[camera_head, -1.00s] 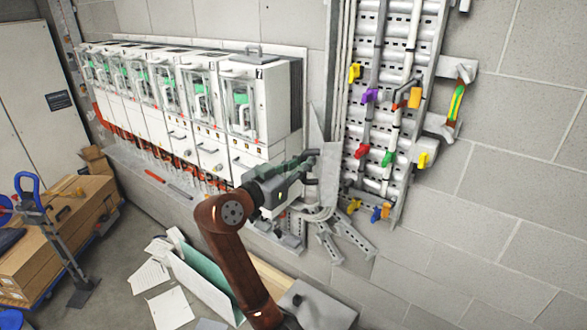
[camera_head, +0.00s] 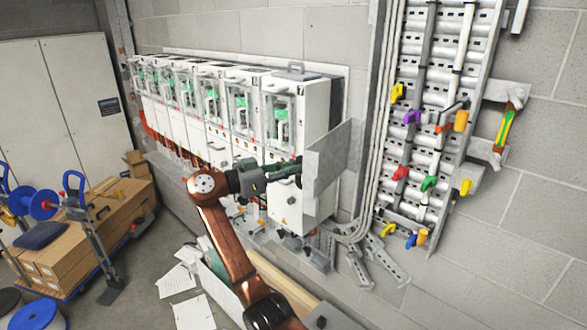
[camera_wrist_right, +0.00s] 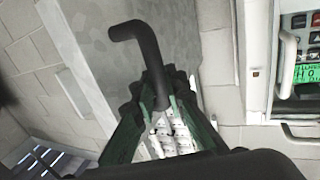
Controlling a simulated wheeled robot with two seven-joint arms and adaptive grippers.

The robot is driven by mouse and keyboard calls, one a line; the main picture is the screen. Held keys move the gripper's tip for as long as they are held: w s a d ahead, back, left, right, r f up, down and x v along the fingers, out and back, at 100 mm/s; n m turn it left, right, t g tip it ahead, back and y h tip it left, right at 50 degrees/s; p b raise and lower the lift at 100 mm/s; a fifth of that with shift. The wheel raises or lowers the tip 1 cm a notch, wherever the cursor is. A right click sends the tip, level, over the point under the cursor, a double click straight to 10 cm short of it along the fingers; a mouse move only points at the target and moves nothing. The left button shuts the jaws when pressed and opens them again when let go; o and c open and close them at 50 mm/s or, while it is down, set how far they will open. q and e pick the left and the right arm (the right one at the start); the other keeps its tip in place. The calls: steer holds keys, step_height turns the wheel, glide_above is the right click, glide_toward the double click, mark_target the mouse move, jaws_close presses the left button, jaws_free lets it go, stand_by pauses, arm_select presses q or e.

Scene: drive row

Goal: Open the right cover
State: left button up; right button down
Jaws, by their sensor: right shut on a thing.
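The right cover (camera_head: 333,155) is a grey, mottled metal panel. In the head view it stands at an angle beside the right end of the row of white drive cabinets. A black L-shaped handle (camera_wrist_right: 145,50) sticks out in front of the panel in the right wrist view. My right gripper (camera_head: 292,172) reaches the left side of the panel. In the wrist view its dark green fingers (camera_wrist_right: 160,105) are shut around the lower part of the handle. My left gripper is in neither view.
The white cabinets (camera_head: 309,110) stand close to the left of the cover. Metal brackets (camera_head: 378,255) lie below.

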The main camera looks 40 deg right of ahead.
stand_by(0.3)
steer(key=c, duration=2)
jaws_free()
steer(key=shift+o, duration=0.2)
steer(key=w+a, duration=0.2)
steer(key=a, duration=1)
steer(key=shift+w, duration=0.1)
